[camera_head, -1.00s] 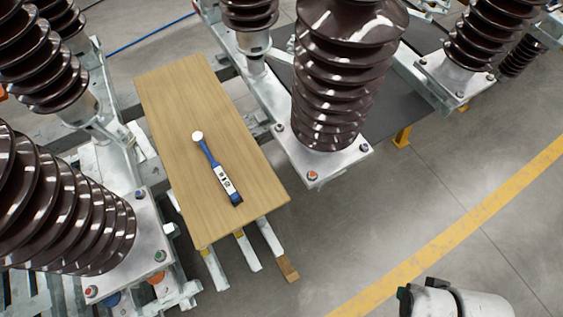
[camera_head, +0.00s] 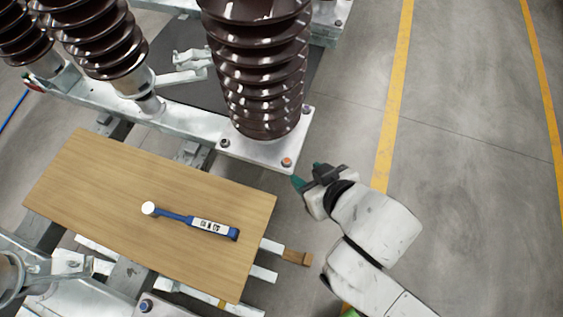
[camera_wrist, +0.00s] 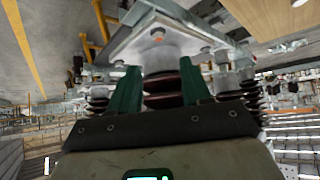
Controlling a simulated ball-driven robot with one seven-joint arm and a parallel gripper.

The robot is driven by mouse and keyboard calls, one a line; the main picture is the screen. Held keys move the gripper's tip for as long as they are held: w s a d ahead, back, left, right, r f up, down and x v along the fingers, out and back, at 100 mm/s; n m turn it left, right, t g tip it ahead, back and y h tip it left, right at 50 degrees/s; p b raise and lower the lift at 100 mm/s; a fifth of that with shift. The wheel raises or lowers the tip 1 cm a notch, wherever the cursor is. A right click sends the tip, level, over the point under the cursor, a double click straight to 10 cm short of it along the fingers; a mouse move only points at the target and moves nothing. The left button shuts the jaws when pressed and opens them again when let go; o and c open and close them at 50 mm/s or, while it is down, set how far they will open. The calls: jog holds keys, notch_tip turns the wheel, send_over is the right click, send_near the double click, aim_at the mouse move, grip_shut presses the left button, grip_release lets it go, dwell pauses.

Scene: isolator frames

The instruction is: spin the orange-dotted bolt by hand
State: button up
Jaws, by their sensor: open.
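The orange-dotted bolt (camera_head: 287,162) stands at the near corner of the metal base plate (camera_head: 262,153) under the large brown insulator. It also shows in the wrist view (camera_wrist: 157,37), beyond the fingertips and roughly between them sideways. My gripper (camera_head: 307,175) is just right of and below that corner in the head view, its green fingers apart and empty. In the wrist view my gripper (camera_wrist: 160,76) shows both green fingers spread, with a visible gap to the bolt.
Other bolts on the plate are a dark one (camera_head: 225,143) and a bluish one (camera_head: 306,110). The brown ribbed insulator (camera_head: 262,80) rises from the plate. A wooden board (camera_head: 100,185) holds a blue-handled tool (camera_head: 190,220). Open floor (camera_head: 470,200) lies right.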

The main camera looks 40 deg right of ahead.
aim_at(287, 161)
jog(key=x, duration=1)
jog(key=shift+d+f+p, duration=0.1)
jog(key=shift+f+p, duration=0.1)
jog(key=shift+p, duration=0.1)
jog(key=shift+c, duration=0.5)
grip_shut()
